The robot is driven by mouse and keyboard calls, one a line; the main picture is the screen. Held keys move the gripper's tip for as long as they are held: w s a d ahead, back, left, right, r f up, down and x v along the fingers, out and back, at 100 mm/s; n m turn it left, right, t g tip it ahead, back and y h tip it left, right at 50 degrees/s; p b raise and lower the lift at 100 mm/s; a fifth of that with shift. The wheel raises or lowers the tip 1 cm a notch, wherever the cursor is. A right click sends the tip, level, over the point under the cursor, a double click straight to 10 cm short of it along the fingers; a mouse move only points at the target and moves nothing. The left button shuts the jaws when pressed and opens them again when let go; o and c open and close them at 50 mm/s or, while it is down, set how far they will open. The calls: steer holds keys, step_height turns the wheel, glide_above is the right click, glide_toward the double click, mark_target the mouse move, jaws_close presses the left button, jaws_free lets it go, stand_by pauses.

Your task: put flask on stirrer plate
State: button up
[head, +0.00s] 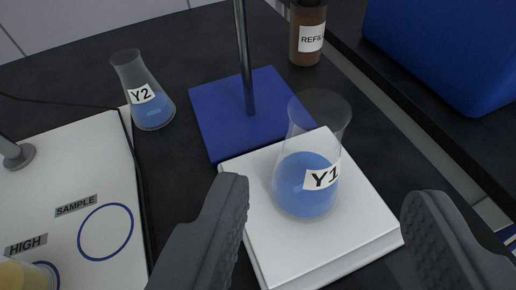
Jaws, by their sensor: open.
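A glass flask labelled Y1 (309,172) with blue liquid stands upright on a white square plate (253,238). The plate looks like the stirrer plate. My gripper (330,215) is open, with one dark finger to the left of the flask and one to the right, both apart from it. A second flask labelled Y2 (148,100), also with blue liquid, stands on the dark bench at the upper left.
A blue stand base (215,110) with a metal rod (244,55) is behind the plate. A brown REFILL-type bottle (308,35) stands at the back. A white panel (50,190) with blue circles lies left, with a yellow-filled vessel (22,275) on it. A blue box (450,45) is upper right.

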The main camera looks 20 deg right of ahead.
steer(key=shift+a+r, duration=0.1)
steer(key=a+r+n+t+y, duration=0.1)
steer(key=a+r+y, duration=0.1)
steer(key=a+r, duration=0.65)
steer(key=a+r+n+t+y, duration=0.15)
steer(key=a+r, duration=0.25)
steer(key=r, duration=0.9)
steer(key=s+a+r+n+y, duration=0.1)
steer(key=s+r, duration=0.5)
steer(key=r, duration=0.4)
steer(key=s+a+r+n+t+y, duration=0.1)
steer(key=s+r+n, duration=0.1)
steer(key=s+r, duration=0.5)
step_height(320, 180, up, 4)
steer(key=shift+s+a+f+y, duration=0.1)
steer(key=shift+s+a+y, duration=0.05)
steer(key=shift+a+y, duration=0.2)
